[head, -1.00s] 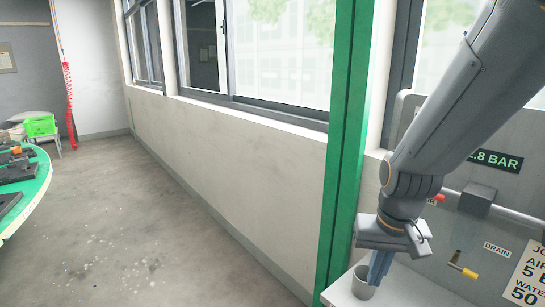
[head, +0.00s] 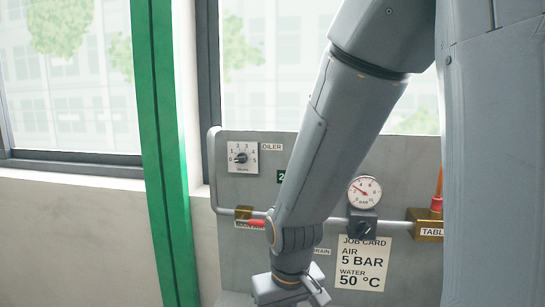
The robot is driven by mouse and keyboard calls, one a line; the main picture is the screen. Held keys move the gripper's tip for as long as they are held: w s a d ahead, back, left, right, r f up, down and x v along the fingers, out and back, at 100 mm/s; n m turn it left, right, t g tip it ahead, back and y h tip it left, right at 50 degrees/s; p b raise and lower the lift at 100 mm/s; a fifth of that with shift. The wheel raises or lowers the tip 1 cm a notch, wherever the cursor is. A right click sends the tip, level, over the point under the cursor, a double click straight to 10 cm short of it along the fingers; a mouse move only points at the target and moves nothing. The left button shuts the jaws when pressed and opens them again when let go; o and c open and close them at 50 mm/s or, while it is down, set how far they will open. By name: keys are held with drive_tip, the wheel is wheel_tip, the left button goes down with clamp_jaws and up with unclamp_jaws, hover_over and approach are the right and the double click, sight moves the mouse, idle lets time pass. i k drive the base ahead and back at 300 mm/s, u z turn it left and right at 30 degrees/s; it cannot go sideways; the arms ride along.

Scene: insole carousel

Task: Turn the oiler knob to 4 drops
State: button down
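The oiler knob (head: 241,158) is a small dark knob on a white square dial plate at the upper left of the grey panel. Numbers 0 to 5 run in an arc around it, and an OILER label (head: 272,147) is beside it. The knob is too small to read its setting surely. My gripper (head: 290,291) is at the bottom edge, below and right of the knob and well apart from it. Its fingertips are out of the frame, so its opening is hidden.
The grey panel (head: 225,230) also carries a pipe, a red-handled valve (head: 256,222), a round pressure gauge (head: 365,192), a dark regulator knob (head: 363,229), a job card (head: 362,263) and a brass fitting (head: 427,230). A green post (head: 160,150) stands left of the panel. My arm covers the panel's middle.

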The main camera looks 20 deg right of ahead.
sight(241, 158)
drive_tip(key=u, duration=0.45)
drive_tip(key=k, duration=0.75)
drive_tip(key=z, duration=0.3)
